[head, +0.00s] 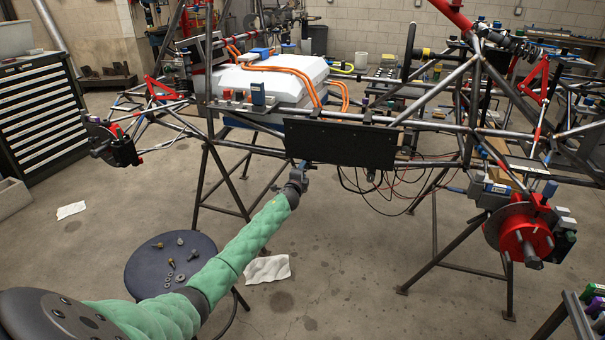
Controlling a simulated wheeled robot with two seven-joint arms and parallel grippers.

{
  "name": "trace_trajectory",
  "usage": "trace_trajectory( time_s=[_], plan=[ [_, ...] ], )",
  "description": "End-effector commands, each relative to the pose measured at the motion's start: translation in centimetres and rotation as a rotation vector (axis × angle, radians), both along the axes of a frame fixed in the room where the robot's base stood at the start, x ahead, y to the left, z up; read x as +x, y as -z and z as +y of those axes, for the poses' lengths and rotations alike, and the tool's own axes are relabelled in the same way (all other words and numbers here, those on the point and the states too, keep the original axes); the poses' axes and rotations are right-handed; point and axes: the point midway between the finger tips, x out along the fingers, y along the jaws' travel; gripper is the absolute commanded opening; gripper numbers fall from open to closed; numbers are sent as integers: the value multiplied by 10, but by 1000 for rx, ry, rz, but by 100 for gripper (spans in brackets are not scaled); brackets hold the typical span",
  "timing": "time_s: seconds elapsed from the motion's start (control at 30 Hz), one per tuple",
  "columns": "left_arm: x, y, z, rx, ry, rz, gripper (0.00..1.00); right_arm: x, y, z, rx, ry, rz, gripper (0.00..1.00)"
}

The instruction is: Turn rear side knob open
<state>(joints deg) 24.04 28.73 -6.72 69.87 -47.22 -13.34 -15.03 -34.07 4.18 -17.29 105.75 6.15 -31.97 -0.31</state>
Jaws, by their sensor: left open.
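The tube chassis (455,122) stands on dark trestles across the view. A flat black panel (340,143) is fixed to its near side. My left arm reaches up from the lower left. Its gripper (304,166) is small and dark at the lower left part of the panel, just below the near rail. It is open. I cannot tell whether it touches anything. I cannot make out the rear side knob for certain; it may be small or hidden by the gripper. My right gripper is not in view.
A round dark stool (170,262) with small metal parts stands below my left arm. A white box with orange cables (275,75) sits on the chassis. Loose wires (385,195) hang under the panel. A red hub (522,235) juts out at the right. White paper (267,268) lies on the floor.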

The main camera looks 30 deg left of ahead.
Motion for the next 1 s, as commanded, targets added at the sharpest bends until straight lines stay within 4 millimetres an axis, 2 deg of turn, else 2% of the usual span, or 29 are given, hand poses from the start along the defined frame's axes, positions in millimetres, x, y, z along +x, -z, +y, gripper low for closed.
trace_trajectory(
  time_s=[0.17,0.53,0.7,1.0],
  plan=[
    [-8,1,-2,1,0,1,49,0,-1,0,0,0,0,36],
    [-53,1,-16,1,2,1,49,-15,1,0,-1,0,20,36],
    [-67,1,-20,1,0,1,49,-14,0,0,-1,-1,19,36],
    [-75,1,-23,0,1,0,49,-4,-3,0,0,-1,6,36]
  ],
)
